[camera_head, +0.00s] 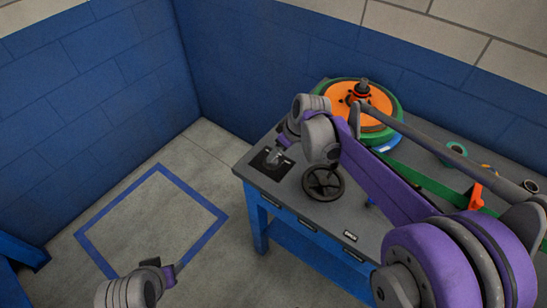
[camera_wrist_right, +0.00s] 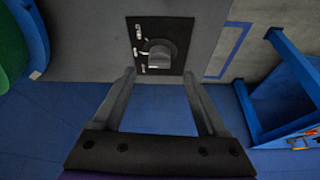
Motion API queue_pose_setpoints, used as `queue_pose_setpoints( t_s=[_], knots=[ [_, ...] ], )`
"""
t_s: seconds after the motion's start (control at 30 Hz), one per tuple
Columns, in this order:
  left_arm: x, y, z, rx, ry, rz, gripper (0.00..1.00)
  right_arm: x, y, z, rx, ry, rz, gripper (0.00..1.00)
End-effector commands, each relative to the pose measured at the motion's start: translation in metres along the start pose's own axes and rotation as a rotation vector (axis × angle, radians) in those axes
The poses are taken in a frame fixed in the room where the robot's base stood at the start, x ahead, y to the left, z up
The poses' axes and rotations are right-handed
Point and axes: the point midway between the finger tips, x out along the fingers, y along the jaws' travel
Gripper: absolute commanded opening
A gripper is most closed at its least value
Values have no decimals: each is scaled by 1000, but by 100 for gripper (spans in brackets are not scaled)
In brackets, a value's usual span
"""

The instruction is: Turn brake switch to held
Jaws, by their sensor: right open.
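The brake switch is a grey knob (camera_wrist_right: 159,54) on a black square plate (camera_wrist_right: 140,32) with small white labels, in the right wrist view. In the head view the plate (camera_head: 262,167) lies at the near left corner of the workbench, partly covered by my right gripper (camera_head: 281,146). In the right wrist view my right gripper (camera_wrist_right: 160,74) is open, with its two fingers spread and the knob beyond the gap between their tips. Nothing is between the fingers. My left gripper (camera_head: 165,274) is low at the lower left, over the floor and away from the bench; its jaws are unclear.
The grey-topped bench (camera_head: 302,219) has a black handwheel (camera_head: 322,184) right of the plate. An orange and green round assembly (camera_head: 352,98) stands at the back. A blue floor outline (camera_head: 190,185) lies left. Blue walls (camera_head: 90,110) close off the back and left.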

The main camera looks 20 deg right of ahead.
Motion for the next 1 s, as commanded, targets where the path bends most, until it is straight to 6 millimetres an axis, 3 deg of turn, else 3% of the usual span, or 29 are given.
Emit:
queue_pose_setpoints(
  t_s=[0.1,0.3,0.73,1.0],
  knots=[
    [2,0,2,0,-1,0,50,25,0,0,0,0,0,76],
    [3,0,3,0,-2,0,50,53,0,0,0,1,0,76],
    [4,0,3,0,-2,0,50,64,0,0,1,0,1,76],
    [4,0,3,0,-2,0,50,64,0,0,1,0,1,29]
  ],
)
